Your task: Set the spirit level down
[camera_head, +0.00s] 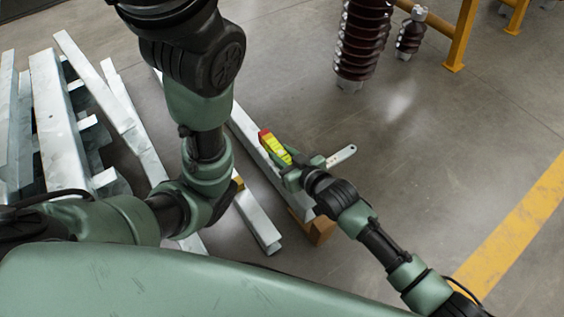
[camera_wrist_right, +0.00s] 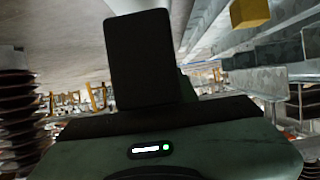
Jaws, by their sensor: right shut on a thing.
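The spirit level (camera_head: 273,147), a short yellow bar with a red end, shows in the head view at the jaws of my right gripper (camera_head: 288,168). The right gripper is shut on it, above or beside a long pale metal beam (camera_head: 255,139); I cannot tell whether the level touches the beam. In the right wrist view a dark gripper part (camera_wrist_right: 140,60) fills the middle, and the level cannot be made out. My left arm crosses the head view from the left, and its gripper does not show.
Pale steel beams (camera_head: 62,125) lie stacked at left. A wooden block (camera_head: 321,231) sits under the near beam end. A pale flat piece with a hole (camera_head: 342,155) is right of the gripper. Brown ribbed insulators (camera_head: 362,40) stand behind.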

